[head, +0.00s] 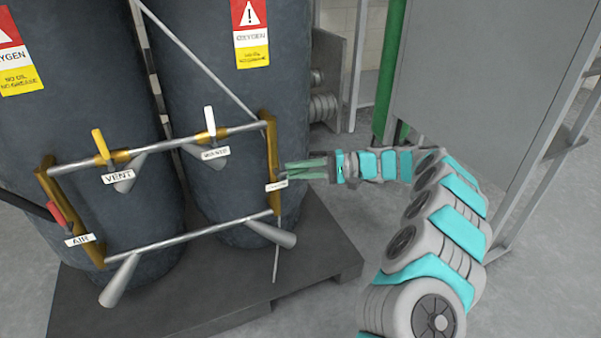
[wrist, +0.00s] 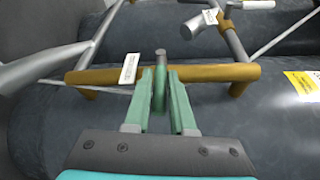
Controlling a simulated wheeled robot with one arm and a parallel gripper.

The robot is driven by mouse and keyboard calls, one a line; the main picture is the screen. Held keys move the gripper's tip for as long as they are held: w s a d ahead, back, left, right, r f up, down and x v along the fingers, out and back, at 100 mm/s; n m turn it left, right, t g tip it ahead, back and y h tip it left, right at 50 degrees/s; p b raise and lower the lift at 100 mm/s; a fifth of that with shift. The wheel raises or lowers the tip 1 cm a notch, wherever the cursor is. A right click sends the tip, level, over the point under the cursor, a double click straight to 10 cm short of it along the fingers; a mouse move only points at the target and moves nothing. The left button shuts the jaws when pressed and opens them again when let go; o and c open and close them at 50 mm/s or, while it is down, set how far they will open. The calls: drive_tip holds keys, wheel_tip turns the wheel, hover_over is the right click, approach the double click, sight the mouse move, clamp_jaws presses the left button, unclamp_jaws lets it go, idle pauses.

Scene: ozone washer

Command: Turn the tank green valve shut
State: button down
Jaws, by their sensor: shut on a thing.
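The green valve's handle (wrist: 159,92) shows in the wrist view between my two fingers, in front of the brass pipe. A grey stub rises beyond it. My gripper (wrist: 161,78) is shut on this handle, with one finger on each side. In the head view my gripper (head: 288,168) reaches from the right to the brass upright (head: 272,140) at the right end of the pipe frame. A small white label (head: 277,185) hangs just below the fingertips; its text is too small to read. The handle is hidden by my fingers in the head view.
Two dark oxygen tanks (head: 235,100) stand behind the pipes on a dark pallet (head: 325,250). Yellow handle (head: 100,143), white handle (head: 210,122) and red handle (head: 61,215) sit on the frame. A grey cabinet (head: 480,90) and green pipe (head: 390,70) stand at right.

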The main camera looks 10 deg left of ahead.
sight(304, 170)
drive_tip(key=shift+f, duration=0.1)
idle(0.4)
drive_tip(key=c, duration=0.8)
unclamp_jaws()
drive_tip(key=shift+o, duration=0.2)
drive_tip(key=v, duration=0.7)
drive_tip(key=shift+d, duration=0.4)
